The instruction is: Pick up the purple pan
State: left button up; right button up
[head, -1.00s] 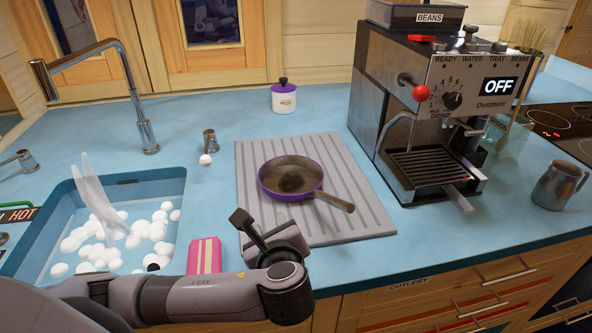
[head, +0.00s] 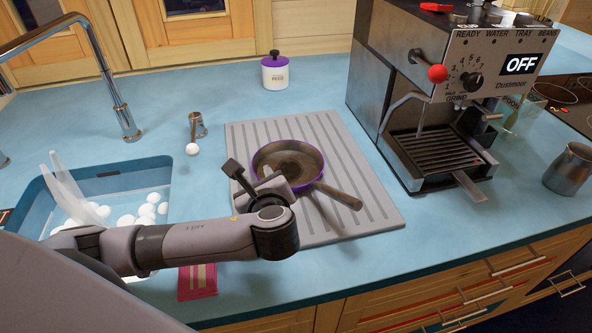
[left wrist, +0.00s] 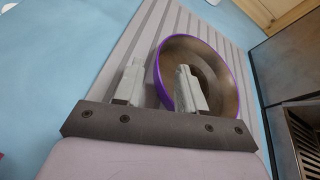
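The purple pan (head: 298,160) has a purple outside, a worn brown inside and a brown handle pointing to the lower right. It sits on the grey ribbed drying mat (head: 350,215). My left gripper (head: 252,180) is at the pan's near left side in the head view, partly hidden by its own wrist. In the left wrist view the left gripper (left wrist: 159,84) is open, with one finger left of the pan's rim and one in front of the pan (left wrist: 222,82). I cannot tell whether it touches the pan. My right gripper is not in view.
A coffee machine (head: 440,115) stands right of the mat. The sink (head: 125,181) with white balls and a tap (head: 105,80) is at left.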

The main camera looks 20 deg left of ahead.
pick_arm(q)
jog(key=shift+x, duration=1.5)
grip_shut()
jog(key=shift+s, duration=0.1)
jog(key=shift+s+f, duration=0.1)
jog(key=shift+f, duration=0.15)
jog(key=shift+r, duration=0.1)
